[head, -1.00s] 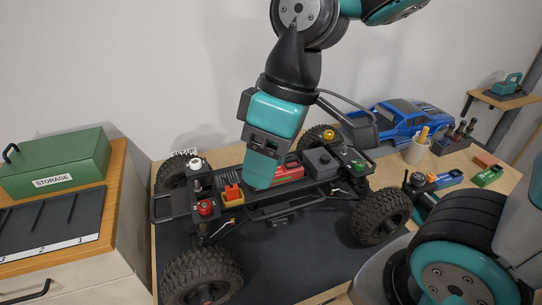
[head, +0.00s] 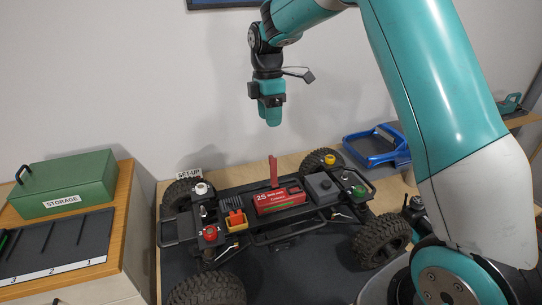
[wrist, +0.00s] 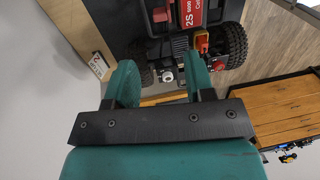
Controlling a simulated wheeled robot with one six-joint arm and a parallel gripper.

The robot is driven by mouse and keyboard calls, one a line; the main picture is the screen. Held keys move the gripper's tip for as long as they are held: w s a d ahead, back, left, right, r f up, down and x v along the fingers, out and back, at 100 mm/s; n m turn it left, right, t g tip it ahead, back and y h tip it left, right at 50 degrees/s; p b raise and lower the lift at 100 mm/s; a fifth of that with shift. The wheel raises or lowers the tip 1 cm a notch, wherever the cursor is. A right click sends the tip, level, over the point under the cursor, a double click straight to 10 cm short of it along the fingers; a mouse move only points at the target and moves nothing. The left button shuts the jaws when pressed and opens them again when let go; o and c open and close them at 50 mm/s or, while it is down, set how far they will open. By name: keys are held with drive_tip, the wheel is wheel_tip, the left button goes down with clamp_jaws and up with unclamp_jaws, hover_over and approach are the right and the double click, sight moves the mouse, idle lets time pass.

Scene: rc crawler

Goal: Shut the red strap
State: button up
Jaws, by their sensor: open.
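The red strap (head: 273,171) stands upright, open, at the back edge of the red battery pack (head: 281,200) on the crawler chassis (head: 265,233). The battery lies flat in the middle of the chassis, with its label facing up. My gripper (head: 271,118) hangs in the air above the strap, clear of it, fingers pointing down. In the wrist view my gripper (wrist: 161,82) has its two teal fingers apart with nothing between them. The battery (wrist: 200,14) shows at the top of that view, and a red piece (wrist: 160,14), seemingly the strap, shows beside it.
An orange connector (head: 236,220) sits left of the battery and a grey box (head: 322,188) right of it. Coloured caps top the corner posts, including red (head: 210,233) and green (head: 360,191). A green storage box (head: 66,184) stands at left; a blue body shell (head: 375,148) lies behind at right.

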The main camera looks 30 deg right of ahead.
sight(271, 156)
drive_tip(key=f, duration=0.4)
drive_tip(key=s+f+p, duration=0.1)
drive_tip(key=f, duration=0.3)
drive_tip(key=f+p, duration=0.1)
drive_tip(key=f, duration=0.3)
drive_tip(key=shift+s+a+f, duration=0.15)
drive_tip(key=shift+s+f, duration=0.1)
drive_tip(key=shift+f, duration=0.05)
clamp_jaws()
